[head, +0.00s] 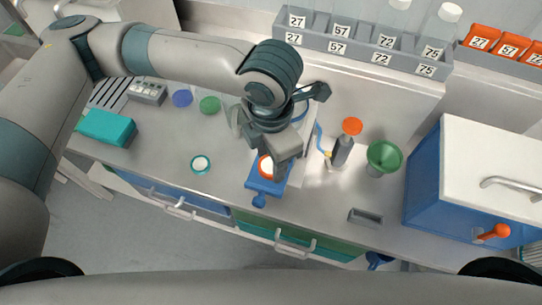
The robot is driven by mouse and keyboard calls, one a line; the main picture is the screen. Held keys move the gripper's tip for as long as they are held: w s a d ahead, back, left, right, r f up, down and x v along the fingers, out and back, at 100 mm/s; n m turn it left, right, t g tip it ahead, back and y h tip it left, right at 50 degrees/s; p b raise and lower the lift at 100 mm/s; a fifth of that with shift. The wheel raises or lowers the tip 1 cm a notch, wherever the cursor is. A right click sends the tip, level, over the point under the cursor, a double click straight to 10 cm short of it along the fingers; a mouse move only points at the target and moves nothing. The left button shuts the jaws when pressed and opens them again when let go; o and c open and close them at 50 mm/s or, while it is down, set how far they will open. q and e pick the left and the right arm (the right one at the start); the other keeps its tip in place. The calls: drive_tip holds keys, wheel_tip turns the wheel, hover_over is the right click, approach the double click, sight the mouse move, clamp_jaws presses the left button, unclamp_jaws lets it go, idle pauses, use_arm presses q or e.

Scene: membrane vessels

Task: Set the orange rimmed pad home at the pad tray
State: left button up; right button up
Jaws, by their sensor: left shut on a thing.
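The orange rimmed pad (265,167) has a white face and shows partly from behind my left gripper (276,164). My left gripper points down and is shut on the pad. The pad is over or on a small blue tray (263,187) with a round knob at its front, which looks like the pad tray. I cannot tell whether the pad touches the tray, as the gripper hides its right side. My right gripper is not in view.
A teal rimmed pad (200,164) lies on the counter to the left. A grey bottle with an orange cap (352,127) and a green funnel (383,157) stand to the right, near a blue cabinet (424,185). A numbered rack (360,45) stands behind.

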sight(271, 165)
use_arm(q)
drive_tip(key=shift+f, duration=0.2)
idle(0.6)
drive_tip(key=o, duration=1.1)
drive_tip(key=shift+r, duration=0.8)
wheel_tip(271, 165, up, 16)
drive_tip(key=b, duration=0.3)
drive_tip(key=shift+f, duration=0.1)
